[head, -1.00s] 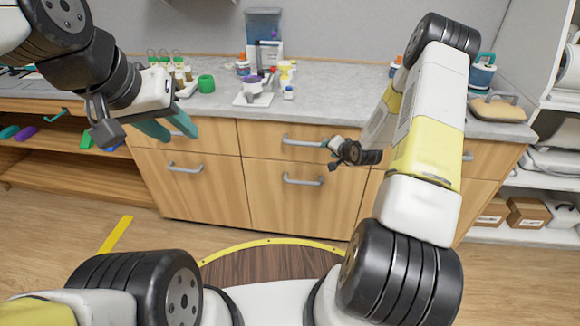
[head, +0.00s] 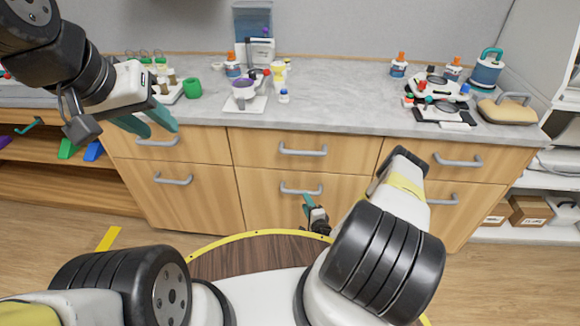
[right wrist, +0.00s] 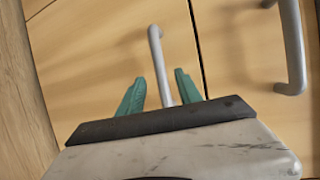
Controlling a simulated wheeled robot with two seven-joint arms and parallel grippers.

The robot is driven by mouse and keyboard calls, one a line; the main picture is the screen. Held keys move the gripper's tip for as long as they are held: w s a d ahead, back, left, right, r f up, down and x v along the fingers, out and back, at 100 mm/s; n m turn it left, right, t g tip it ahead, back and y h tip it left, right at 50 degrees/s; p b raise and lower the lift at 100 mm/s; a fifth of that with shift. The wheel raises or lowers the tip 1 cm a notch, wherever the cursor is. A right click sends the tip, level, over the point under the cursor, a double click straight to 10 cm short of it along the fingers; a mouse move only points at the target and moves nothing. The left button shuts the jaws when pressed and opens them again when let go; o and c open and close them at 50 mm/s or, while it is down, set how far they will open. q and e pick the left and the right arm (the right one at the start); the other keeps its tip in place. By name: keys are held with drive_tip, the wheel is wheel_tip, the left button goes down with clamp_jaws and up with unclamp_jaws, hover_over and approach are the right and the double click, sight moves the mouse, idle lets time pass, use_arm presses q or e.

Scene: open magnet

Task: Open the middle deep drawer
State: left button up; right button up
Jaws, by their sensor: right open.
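The middle deep drawer (head: 270,212) is the wooden lower front in the middle of the cabinet, and it is closed. Its grey bar handle (head: 301,189) also shows in the right wrist view (right wrist: 161,65). My right gripper (head: 307,198) is just below this handle in the head view. Its green fingers (right wrist: 156,88) are open, with the near part of the handle between them in the right wrist view. I cannot tell whether they touch it. My left gripper (head: 162,128) is open and empty in front of the left drawers, away from the middle handle.
The shallow middle drawer (head: 255,150) above has its own handle (head: 303,150). An open shelf unit stands at the right. The floor before the cabinet is clear.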

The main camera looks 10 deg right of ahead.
sight(300, 193)
drive_tip(key=x, duration=0.7)
drive_tip(key=shift+w, duration=0.4)
clamp_jaws()
drive_tip(key=shift+f, duration=0.1)
idle(1.0)
